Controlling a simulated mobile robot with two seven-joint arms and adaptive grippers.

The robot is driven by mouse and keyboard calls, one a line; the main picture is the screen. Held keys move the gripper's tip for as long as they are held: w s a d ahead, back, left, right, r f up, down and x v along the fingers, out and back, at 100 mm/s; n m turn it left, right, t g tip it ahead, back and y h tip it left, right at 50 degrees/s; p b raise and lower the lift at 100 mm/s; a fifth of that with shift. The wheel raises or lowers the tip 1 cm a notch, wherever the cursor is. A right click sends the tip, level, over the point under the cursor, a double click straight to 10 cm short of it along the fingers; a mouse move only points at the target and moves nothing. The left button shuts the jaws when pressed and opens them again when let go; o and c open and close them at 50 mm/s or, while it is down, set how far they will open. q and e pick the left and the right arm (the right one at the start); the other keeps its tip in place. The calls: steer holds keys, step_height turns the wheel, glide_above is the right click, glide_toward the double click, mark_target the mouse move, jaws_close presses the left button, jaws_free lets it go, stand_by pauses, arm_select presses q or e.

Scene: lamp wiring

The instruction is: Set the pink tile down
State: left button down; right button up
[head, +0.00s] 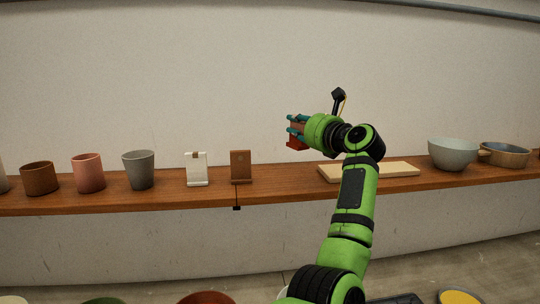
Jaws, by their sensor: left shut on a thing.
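My left gripper (296,131) is raised above the brown wooden shelf (275,191), in front of the pale wall. Its teal fingers are shut on a small reddish piece (296,143), taken to be the pink tile. The fingers hide most of it, and it looks more red than pink here. It is held clear of the shelf. My right gripper is not in view.
A white stand (196,170) and brown stand (241,167) sit left of the gripper. Brown, pink and grey cups (139,171) stand farther left. A pale board (398,170) lies behind my arm; bowls (453,153) stand right. Shelf between brown stand and board is clear.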

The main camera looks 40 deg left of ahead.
arm_select(q)
steer(key=s+a+f+p, duration=0.1)
steer(key=f, duration=0.1)
steer(key=s+a+f+p, duration=0.1)
steer(key=a+f+p, duration=0.1)
steer(key=f, duration=0.1)
steer(key=s+a+f+p, duration=0.2)
steer(key=shift+f, duration=0.15)
steer(key=shift+a+f, duration=0.1)
steer(key=shift+f, duration=0.15)
steer(key=shift+s, duration=0.1)
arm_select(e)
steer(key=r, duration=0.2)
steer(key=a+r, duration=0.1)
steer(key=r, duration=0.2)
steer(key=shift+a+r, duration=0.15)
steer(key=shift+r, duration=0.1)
arm_select(q)
steer(key=shift+f, duration=0.1)
